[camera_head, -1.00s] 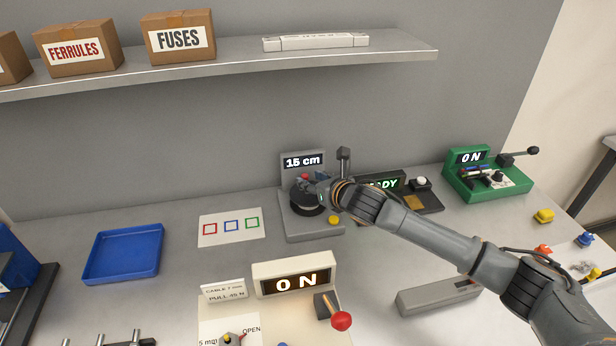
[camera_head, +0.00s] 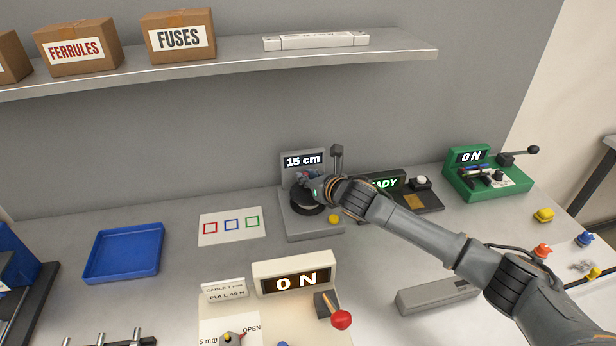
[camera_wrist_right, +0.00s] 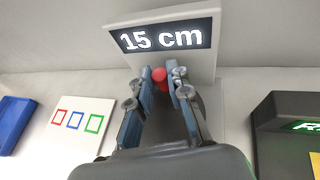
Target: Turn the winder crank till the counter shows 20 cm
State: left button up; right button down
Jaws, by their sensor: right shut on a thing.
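The grey winder (camera_head: 312,230) stands against the back wall, with a black drum (camera_head: 304,204) on top. Its counter (camera_head: 303,160) reads 15 cm, and the counter also shows in the right wrist view (camera_wrist_right: 160,38). My right gripper (camera_head: 312,180) reaches over the drum from the right. In the right wrist view its fingers (camera_wrist_right: 161,82) are shut on the red crank knob (camera_wrist_right: 160,76). The knob shows between the fingertips, just below the counter. The crank arm and most of the drum are hidden by the gripper in that view. My left gripper is not in view.
A black unit with a partly covered READY display (camera_head: 386,183) stands right of the winder, behind my right arm. A green ON device (camera_head: 488,180) is farther right. A colour-square card (camera_head: 231,240) and blue tray (camera_head: 123,280) lie left. A cream ON panel (camera_head: 293,262) stands in front.

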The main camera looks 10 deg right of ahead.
jog(key=m+h+p, duration=0.2)
jog(key=h, duration=0.1)
jog(key=shift+s+d+r+m+t, duration=0.1)
jog(key=shift+d+r+m+t, duration=0.05)
jog(key=shift+m+t, duration=0.15)
jog(key=m+h, duration=0.1)
jog(key=m+h+p, duration=0.2)
jog(key=h, duration=0.1)
jog(key=shift+s+d+m, duration=0.15)
jog(key=shift+d+m, duration=0.1)
jog(key=shift+m, duration=0.05)
jog(key=m+h, duration=0.1)
jog(key=m+g+h+p, duration=0.1)
jog(key=shift+s+d+h, duration=0.15)
jog(key=shift+d+h, duration=0.05)
jog(key=shift+h, duration=0.2)
jog(key=shift+s+d+m+g+h, duration=0.15)
jog(key=shift+m+g+h, duration=0.65)
jog(key=shift+m+h, duration=0.4)
jog(key=c, duration=1.3)
grip_release()
jog(key=shift+o, duration=0.2)
